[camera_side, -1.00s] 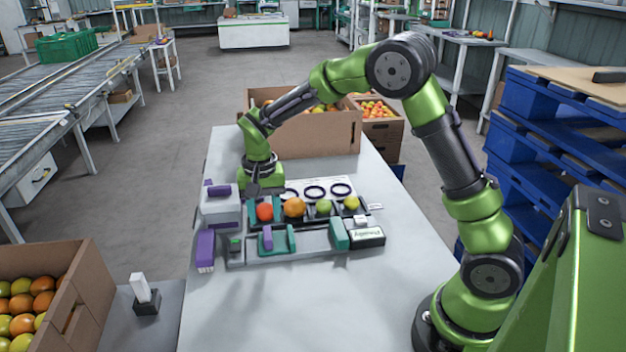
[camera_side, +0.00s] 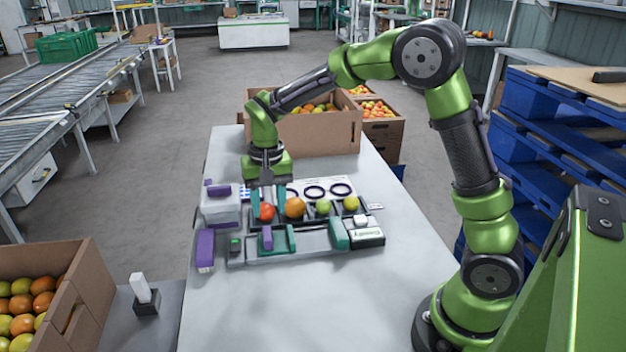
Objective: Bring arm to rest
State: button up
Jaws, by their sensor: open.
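My gripper (camera_side: 267,190) points down over the back left of the sorting tray on the table (camera_side: 300,310). It is open, and I see nothing held in it. Its fingers are small and dark in this view. The red tomato (camera_side: 267,212) lies in the tray just in front of it. An orange tomato (camera_side: 295,207), a green one (camera_side: 323,207) and a yellow one (camera_side: 351,203) sit in a row to its right. My arm is bent, with its elbow raised high above the table's right side.
A cardboard box of tomatoes (camera_side: 320,135) stands on the table behind my gripper. A white and purple device (camera_side: 220,205) is left of the tray. A white card with dark rings (camera_side: 328,188) lies behind the row. The table front is clear. Blue pallets (camera_side: 530,160) stand at right.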

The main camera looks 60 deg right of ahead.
jog(key=s+a+r+n+t, duration=0.1)
jog(key=s+r+t, duration=0.2)
jog(key=s+r, duration=0.3)
jog(key=s+a+r+n+t+y, duration=0.1)
jog(key=s+r+t, duration=0.3)
jog(key=s, duration=0.9)
notch_tip(320, 180, up, 2)
jog(key=shift+n+y, duration=0.3)
jog(key=shift+n, duration=0.4)
